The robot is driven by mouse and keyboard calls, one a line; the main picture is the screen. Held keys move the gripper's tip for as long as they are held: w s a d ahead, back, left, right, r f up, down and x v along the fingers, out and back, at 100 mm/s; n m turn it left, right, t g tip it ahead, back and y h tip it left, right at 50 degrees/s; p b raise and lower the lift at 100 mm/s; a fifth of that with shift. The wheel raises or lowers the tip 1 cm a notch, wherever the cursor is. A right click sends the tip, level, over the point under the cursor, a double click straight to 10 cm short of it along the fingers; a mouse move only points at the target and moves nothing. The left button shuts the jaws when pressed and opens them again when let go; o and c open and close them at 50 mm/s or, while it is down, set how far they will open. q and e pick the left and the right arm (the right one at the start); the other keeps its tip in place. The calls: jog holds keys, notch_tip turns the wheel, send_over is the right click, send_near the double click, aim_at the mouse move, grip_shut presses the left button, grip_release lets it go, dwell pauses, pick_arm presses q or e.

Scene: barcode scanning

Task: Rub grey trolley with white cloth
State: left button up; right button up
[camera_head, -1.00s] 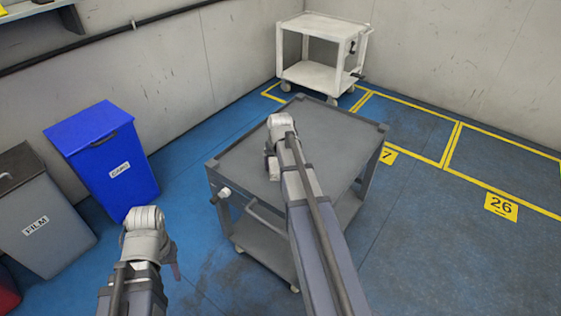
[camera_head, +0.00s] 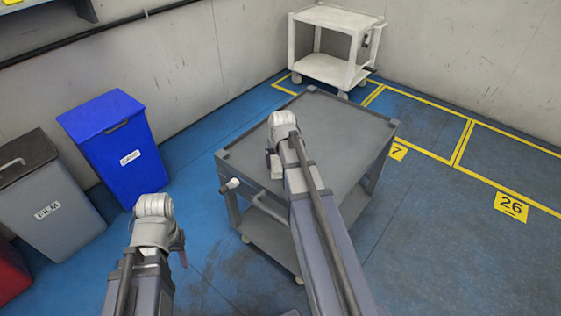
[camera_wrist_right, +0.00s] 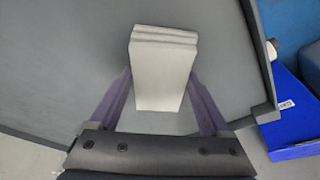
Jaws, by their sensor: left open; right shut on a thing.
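The grey trolley (camera_head: 340,140) stands in the middle of the head view, with a flat, empty top and a lower shelf. My right arm reaches over its top from the front. In the right wrist view my right gripper (camera_wrist_right: 160,95) is shut on the folded white cloth (camera_wrist_right: 163,75), above the trolley's grey top. I cannot tell whether the cloth touches the surface. In the head view the cloth is mostly hidden by the wrist, with a small part showing (camera_head: 274,164). My left gripper (camera_head: 180,250) is left of the trolley, over the floor; its fingers are barely visible.
A blue bin (camera_head: 118,150) and a grey bin labelled FILM (camera_head: 45,205) stand at the left by the wall. A white trolley (camera_head: 335,45) stands at the back. Blue floor with yellow lines is free to the right.

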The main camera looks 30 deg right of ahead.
jog(key=shift+r+p, duration=2.95)
jog(key=shift+r, duration=0.05)
notch_tip(320, 180, up, 3)
jog(key=p, duration=0.3)
jog(key=shift+r, duration=0.1)
